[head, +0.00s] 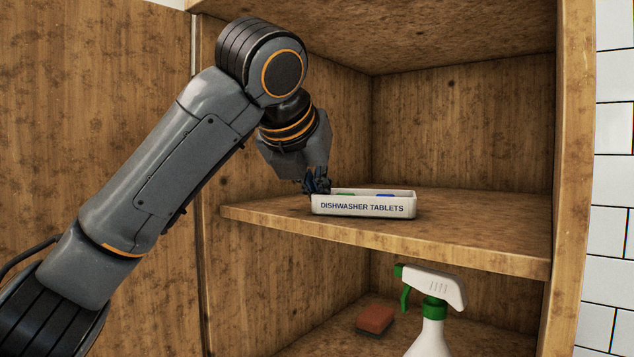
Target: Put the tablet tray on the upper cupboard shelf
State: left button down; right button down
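The tablet tray (362,208) is a small white open box lettered "DISHWASHER TABLETS", with green and blue bits showing inside. It sits level at the upper cupboard shelf (470,240), close to the front edge, and looks to rest on the board. My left gripper (318,186) is at the tray's left end, its dark fingers touching or very near the end wall. The fingers are small and partly hidden, so I cannot tell whether they are closed on the wall. My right gripper is not in the view.
On the lower shelf stand a white spray bottle (430,335) with a green collar and trigger, and a red-brown sponge (375,319). The upper shelf is bare to the right of the tray. Wooden side walls bound the cupboard, with white tiles (612,180) at the far right.

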pick_arm(q)
jog(key=shift+s+f, duration=0.1)
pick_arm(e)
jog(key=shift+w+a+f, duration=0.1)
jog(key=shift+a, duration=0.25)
pick_arm(q)
jog(key=c, duration=1.5)
grip_release()
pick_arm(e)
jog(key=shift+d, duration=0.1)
